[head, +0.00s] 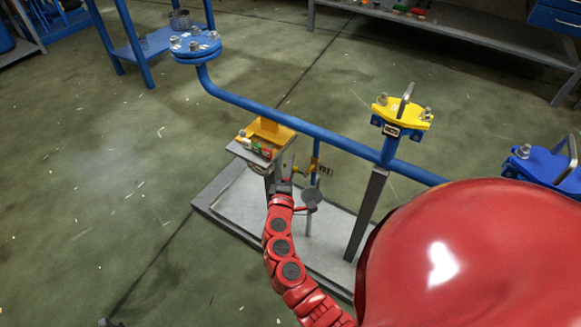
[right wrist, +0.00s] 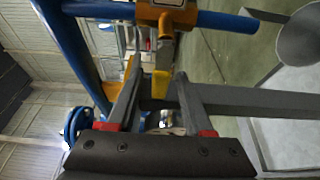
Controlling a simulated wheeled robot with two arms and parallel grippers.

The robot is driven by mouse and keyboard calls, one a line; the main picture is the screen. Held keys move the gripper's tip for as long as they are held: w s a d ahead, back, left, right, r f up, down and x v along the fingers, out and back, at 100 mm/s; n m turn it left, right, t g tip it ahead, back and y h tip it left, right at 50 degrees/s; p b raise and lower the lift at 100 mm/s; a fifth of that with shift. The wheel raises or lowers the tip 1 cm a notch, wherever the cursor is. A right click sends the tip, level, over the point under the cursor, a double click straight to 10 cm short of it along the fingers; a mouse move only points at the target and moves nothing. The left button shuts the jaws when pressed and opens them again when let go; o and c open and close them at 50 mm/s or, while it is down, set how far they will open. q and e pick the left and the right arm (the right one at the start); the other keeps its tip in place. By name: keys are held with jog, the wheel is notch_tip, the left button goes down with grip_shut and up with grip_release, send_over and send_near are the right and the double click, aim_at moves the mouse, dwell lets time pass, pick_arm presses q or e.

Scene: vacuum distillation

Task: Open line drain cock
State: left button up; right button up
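The line drain cock (head: 313,168) is a small yellow valve with a dark tag on a thin blue drain pipe, below the main blue line. In the right wrist view its orange-yellow body (right wrist: 168,16) sits on the blue pipe at the top. A yellow lever end (right wrist: 161,85) shows between my right gripper's (right wrist: 158,72) two grey fingers. The fingers are apart, with visible gaps beside the lever; I cannot tell whether either touches it. In the head view my right gripper (head: 284,170) is just left of the cock. My left gripper is not seen.
A blue line (head: 285,116) runs above the cock, with a blue flange (head: 195,43) and a yellow clamp valve (head: 402,110). A grey post (head: 366,215) stands on the skid base (head: 240,205). Open floor lies left.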

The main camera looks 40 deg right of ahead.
grip_shut()
dwell(1.2)
